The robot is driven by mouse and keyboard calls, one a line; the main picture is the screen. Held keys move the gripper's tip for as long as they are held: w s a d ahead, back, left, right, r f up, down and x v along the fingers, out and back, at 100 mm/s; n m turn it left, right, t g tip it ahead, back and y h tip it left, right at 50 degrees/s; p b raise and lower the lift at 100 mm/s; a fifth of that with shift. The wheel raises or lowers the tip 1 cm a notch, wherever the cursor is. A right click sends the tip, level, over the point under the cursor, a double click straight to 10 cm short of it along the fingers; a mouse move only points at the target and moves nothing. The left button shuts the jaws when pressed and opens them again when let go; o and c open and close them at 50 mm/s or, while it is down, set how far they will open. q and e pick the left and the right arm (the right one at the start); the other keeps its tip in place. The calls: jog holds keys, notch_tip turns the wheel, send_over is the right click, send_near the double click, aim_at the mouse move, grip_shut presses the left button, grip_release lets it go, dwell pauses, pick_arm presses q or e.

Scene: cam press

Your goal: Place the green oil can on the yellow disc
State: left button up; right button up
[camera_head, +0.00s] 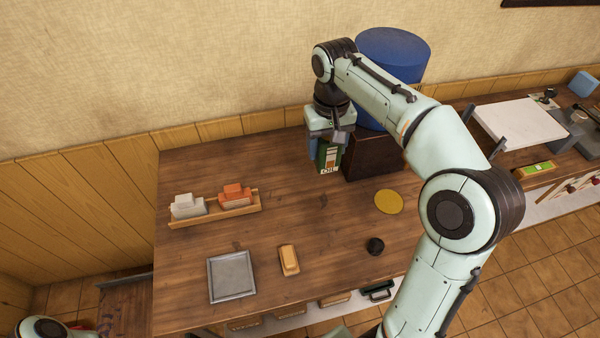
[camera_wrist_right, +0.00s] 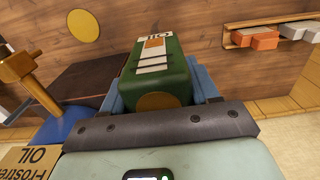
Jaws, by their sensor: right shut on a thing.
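The green oil can (camera_head: 328,158) has an orange and white label reading OIL. It stands upright toward the back of the wooden table, left of a dark box. My right gripper (camera_head: 327,140) reaches over it from above and is shut on it. In the right wrist view the can (camera_wrist_right: 160,75) sits between the blue fingers of the gripper (camera_wrist_right: 160,88). I cannot tell whether the can touches the table. The flat yellow disc (camera_head: 389,202) lies bare on the table, right of and nearer than the can; it also shows in the right wrist view (camera_wrist_right: 84,25). My left gripper is not in view.
A dark box (camera_head: 372,160) stands close beside the can, with a blue drum (camera_head: 395,55) at the back. A wooden rack (camera_head: 215,210) holds white and orange items. A grey tray (camera_head: 231,277), a tan block (camera_head: 289,260) and a black knob (camera_head: 375,246) lie nearer. The table centre is clear.

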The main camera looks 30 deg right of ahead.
jog(key=shift+w+f, duration=0.2)
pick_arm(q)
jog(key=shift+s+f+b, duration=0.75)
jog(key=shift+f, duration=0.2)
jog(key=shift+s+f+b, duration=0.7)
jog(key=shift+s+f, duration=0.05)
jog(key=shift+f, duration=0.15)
pick_arm(e)
jog(key=shift+s+f, duration=0.2)
jog(key=shift+f, duration=9.5)
jog(key=shift+f, duration=0.2)
jog(key=o, duration=1.3)
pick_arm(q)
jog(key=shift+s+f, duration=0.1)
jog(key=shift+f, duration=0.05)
